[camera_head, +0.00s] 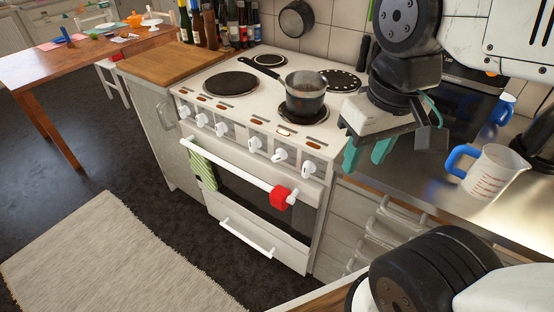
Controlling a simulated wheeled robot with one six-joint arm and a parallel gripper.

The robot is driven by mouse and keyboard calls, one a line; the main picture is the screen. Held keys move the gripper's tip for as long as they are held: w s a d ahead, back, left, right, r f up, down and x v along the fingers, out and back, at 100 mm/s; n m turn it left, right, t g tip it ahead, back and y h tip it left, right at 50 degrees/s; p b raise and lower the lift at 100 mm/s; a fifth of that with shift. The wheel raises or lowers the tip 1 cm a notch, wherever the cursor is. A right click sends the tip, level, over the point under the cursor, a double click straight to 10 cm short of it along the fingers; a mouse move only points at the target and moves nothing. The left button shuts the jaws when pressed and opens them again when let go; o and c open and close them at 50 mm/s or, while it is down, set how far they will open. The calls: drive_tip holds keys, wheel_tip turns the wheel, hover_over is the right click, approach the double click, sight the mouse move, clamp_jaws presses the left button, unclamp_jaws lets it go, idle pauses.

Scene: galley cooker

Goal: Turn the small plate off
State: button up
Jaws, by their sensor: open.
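The white cooker (215,158) has several dark plates on top. A small plate (270,60) lies at the back left, bare. Another smallish plate (302,119) lies at the front right under a steel pot (303,91). Several white knobs line the front panel, from the left end knob (185,111) to the right end knob (308,168). Their exact settings are too small to read. My gripper (367,154) is open and empty, its teal fingers pointing down, right of the cooker and above the counter's front edge. It touches no knob.
A white oven rail (238,170) runs below the knobs, with a green striped towel (203,168) and a red item (280,197) on it. A measuring jug (490,172) stands on the counter at right. The floor before the cooker is clear, with a rug (115,258).

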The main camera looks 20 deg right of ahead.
wheel_tip(320, 180, down, 3)
drive_tip(key=w+a+n+g, duration=0.1)
drive_tip(key=w+a+g, duration=0.1)
drive_tip(key=n+t+h, duration=1.1)
drive_tip(key=n+h, duration=0.4)
approach(276, 160)
drive_tip(key=x, duration=0.9)
drive_tip(key=shift+w+d+r, duration=0.1)
drive_tip(key=shift+w+d, duration=0.1)
drive_tip(key=c, duration=0.7)
